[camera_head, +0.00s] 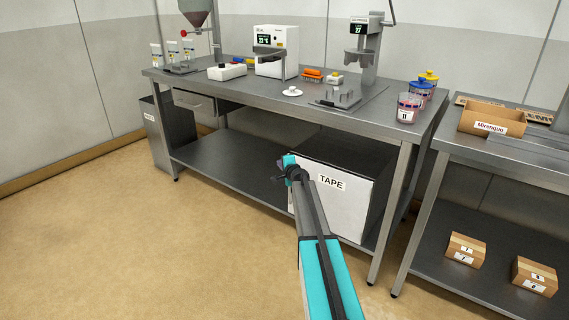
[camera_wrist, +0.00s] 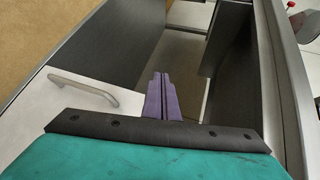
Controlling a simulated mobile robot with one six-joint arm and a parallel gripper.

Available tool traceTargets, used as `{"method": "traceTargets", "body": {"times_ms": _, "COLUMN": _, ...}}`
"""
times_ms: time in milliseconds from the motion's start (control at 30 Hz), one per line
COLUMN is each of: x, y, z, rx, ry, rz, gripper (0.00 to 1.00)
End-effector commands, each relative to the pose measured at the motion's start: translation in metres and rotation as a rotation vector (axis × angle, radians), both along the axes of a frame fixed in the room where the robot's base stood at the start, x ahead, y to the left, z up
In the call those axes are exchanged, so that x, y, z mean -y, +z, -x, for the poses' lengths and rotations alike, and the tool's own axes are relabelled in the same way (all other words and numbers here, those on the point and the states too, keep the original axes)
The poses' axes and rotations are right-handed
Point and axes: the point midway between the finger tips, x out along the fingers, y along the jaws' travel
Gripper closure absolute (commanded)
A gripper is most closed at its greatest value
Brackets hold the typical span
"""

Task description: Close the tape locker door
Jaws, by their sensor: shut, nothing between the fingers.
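The tape locker (camera_head: 384,190) stands on the lower shelf of the steel bench. Its white door (camera_head: 350,207) carries a TAPE label and lies across the locker front. My arm hides the door's left edge, so I cannot tell whether a small gap remains there. In the wrist view a white panel, seemingly this door, shows a grey bar handle (camera_wrist: 85,92) at the left. My gripper (camera_wrist: 158,76) has its purple fingers together, empty, beside the panel and apart from the handle. In the head view my wrist hides the fingers, near the door's left side.
The lower shelf (camera_head: 225,165) left of the locker is bare. A drawer (camera_head: 194,102) hangs under the bench's left end. A bench leg (camera_head: 391,215) stands right of the locker. A second bench holds small cartons (camera_head: 465,249) on its lower shelf. The floor in front is clear.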

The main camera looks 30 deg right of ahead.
Motion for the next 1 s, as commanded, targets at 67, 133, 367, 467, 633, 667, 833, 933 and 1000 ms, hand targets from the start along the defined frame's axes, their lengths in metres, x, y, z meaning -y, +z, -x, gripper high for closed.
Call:
{"method": "traceTargets", "body": {"times_ms": 67, "x": -0.010, "y": 0.004, "z": 0.006, "rx": 0.000, "ry": 0.001, "rz": 0.001, "gripper": 1.00}}
{"method": "traceTargets", "body": {"times_ms": 133, "x": -0.018, "y": 0.007, "z": 0.009, "rx": 0.000, "ry": 0.001, "rz": 0.001, "gripper": 1.00}}
{"method": "traceTargets", "body": {"times_ms": 367, "x": -0.042, "y": 0.015, "z": 0.020, "rx": 0.000, "ry": 0.002, "rz": 0.000, "gripper": 1.00}}
{"method": "traceTargets", "body": {"times_ms": 467, "x": -0.052, "y": 0.019, "z": 0.024, "rx": 0.000, "ry": 0.002, "rz": 0.000, "gripper": 1.00}}
{"method": "traceTargets", "body": {"times_ms": 633, "x": -0.064, "y": 0.023, "z": 0.029, "rx": 0.000, "ry": 0.002, "rz": 0.000, "gripper": 1.00}}
{"method": "traceTargets", "body": {"times_ms": 667, "x": -0.066, "y": 0.023, "z": 0.030, "rx": 0.000, "ry": 0.002, "rz": 0.000, "gripper": 1.00}}
{"method": "traceTargets", "body": {"times_ms": 833, "x": -0.071, "y": 0.024, "z": 0.031, "rx": 0.000, "ry": 0.002, "rz": 0.000, "gripper": 1.00}}
{"method": "traceTargets", "body": {"times_ms": 933, "x": -0.071, "y": 0.024, "z": 0.031, "rx": 0.000, "ry": 0.002, "rz": 0.000, "gripper": 1.00}}
{"method": "traceTargets", "body": {"times_ms": 1000, "x": -0.071, "y": 0.024, "z": 0.031, "rx": 0.000, "ry": 0.002, "rz": 0.000, "gripper": 1.00}}
